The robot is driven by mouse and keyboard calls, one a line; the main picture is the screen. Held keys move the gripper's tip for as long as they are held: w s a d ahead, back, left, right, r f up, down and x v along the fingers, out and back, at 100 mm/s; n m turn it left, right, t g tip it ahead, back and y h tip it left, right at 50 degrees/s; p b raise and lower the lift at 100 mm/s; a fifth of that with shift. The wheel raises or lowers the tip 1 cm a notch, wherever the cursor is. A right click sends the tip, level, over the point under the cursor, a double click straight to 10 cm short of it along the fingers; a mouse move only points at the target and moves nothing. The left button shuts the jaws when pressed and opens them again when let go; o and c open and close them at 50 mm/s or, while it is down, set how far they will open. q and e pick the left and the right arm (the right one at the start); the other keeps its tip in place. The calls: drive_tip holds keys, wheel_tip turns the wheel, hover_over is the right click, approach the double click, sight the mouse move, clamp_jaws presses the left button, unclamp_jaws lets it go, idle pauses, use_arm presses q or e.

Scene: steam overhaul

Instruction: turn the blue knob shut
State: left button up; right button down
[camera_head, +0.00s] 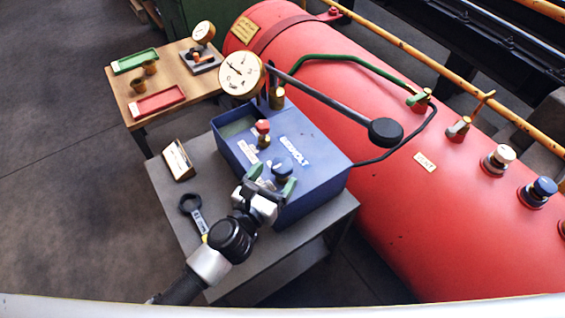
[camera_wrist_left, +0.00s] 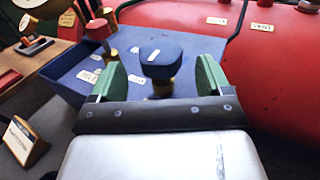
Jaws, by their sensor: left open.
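A blue knob (camera_head: 282,166) stands on a brass stem on top of the blue box (camera_head: 318,185). It also shows in the left wrist view (camera_wrist_left: 163,56), with a small white mark on its front. My left gripper (camera_head: 271,181) is open at the knob. In the left wrist view, its green-padded fingers (camera_wrist_left: 162,78) stand on either side of the knob, with a visible gap on each side. Another blue knob (camera_head: 544,187) sits on the red tank at the far right. My right gripper is not in view.
A red knob (camera_head: 262,128), a gauge (camera_head: 241,73) and a long lever with a black ball (camera_head: 385,132) are by the box. The red tank (camera_head: 400,220) is behind. A wrench (camera_head: 192,207) and a card stand (camera_head: 178,160) lie on the grey table (camera_head: 205,165).

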sight(276, 174)
use_arm(q)
drive_tip(key=shift+x, duration=1.95)
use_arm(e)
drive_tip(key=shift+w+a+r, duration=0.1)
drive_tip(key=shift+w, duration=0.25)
use_arm(q)
drive_tip(key=c, duration=0.9)
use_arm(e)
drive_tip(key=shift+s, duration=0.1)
